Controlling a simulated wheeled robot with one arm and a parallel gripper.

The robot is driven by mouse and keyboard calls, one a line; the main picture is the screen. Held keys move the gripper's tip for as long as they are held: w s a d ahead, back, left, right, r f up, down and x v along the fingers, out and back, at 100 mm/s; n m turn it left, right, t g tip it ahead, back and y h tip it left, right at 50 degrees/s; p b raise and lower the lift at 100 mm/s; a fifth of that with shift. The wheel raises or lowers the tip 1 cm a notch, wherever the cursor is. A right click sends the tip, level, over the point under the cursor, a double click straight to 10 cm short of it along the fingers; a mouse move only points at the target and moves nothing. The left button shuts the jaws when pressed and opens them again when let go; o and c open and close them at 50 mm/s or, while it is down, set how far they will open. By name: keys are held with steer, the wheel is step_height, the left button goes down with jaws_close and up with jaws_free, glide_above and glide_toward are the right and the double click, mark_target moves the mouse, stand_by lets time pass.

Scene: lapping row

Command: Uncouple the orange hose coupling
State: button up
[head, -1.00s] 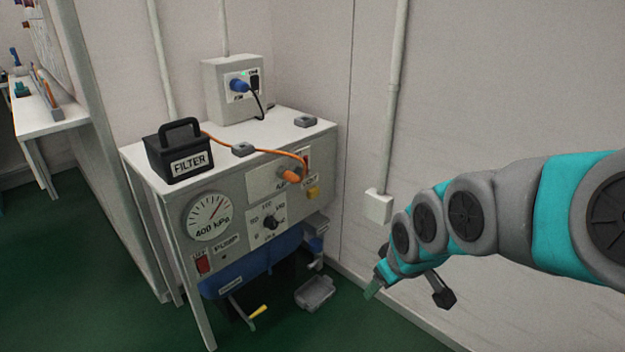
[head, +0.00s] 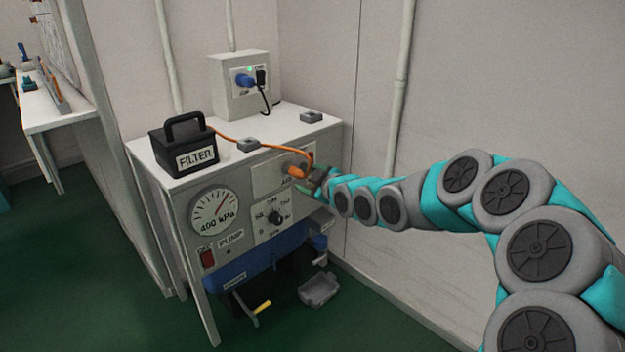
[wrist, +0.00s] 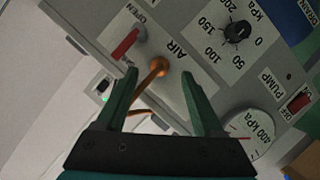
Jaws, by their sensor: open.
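The orange hose coupling (head: 296,171) sits on the pump unit's front panel, with its orange hose (head: 245,140) running over the top to the black filter box (head: 183,146). My gripper (head: 314,186) is open just right of the coupling. In the wrist view the coupling (wrist: 159,67) lies by the AIR label, between and slightly beyond the open green fingertips (wrist: 159,76). The hose passes back between the fingers. No contact shows. A red valve lever (wrist: 126,43) by the word OPEN stands beside the coupling. My gripper hides the panel below right of it in the head view.
The panel also carries a gauge (head: 213,210), a selector knob (head: 275,217) and a red pump switch (head: 207,258). A socket box (head: 240,86) stands behind. A grey tray (head: 319,290) lies on the floor below. The wall rises close on the right.

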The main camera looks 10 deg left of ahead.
mark_target(302, 176)
steer(key=shift+p+x, duration=0.35)
steer(key=shift+x, duration=2.3)
steer(key=shift+c, duration=0.3)
jaws_close()
steer(key=shift+s+d+b, duration=0.9)
steer(key=shift+d+b, duration=0.05)
steer(key=shift+d, duration=0.2)
steer(key=shift+s+d+b, duration=0.65)
steer(key=shift+s+d, duration=0.6)
steer(key=shift+d, duration=0.3)
